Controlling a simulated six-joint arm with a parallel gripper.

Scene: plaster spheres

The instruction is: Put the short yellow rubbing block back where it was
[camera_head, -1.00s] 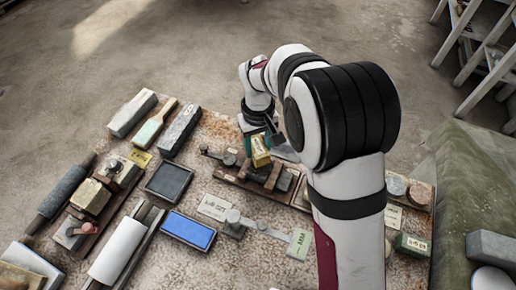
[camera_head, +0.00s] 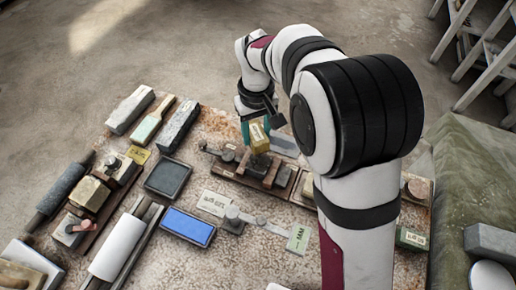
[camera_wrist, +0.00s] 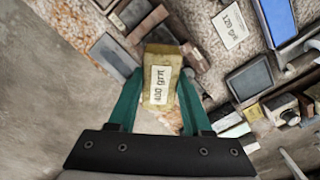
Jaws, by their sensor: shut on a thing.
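The short yellow block (camera_head: 259,141) is held in my gripper (camera_head: 256,124), near the wooden rack (camera_head: 222,173) in the head view. In the wrist view the block (camera_wrist: 172,60) sits between the two teal fingers of my gripper (camera_wrist: 158,78), its pale label reading roughly "400 grit" towards the camera. The rack holds dark and brown blocks, and the block overlaps its back part in the head view. I cannot tell whether the block touches the rack or hangs above it.
A blue pad (camera_head: 188,227) and a dark tray (camera_head: 167,178) lie to the left. White label card (camera_head: 214,203) and green card (camera_head: 299,239) lie in front of the rack. Another holder with blocks (camera_head: 88,195) stands farther left. My arm hides part of the table's right side.

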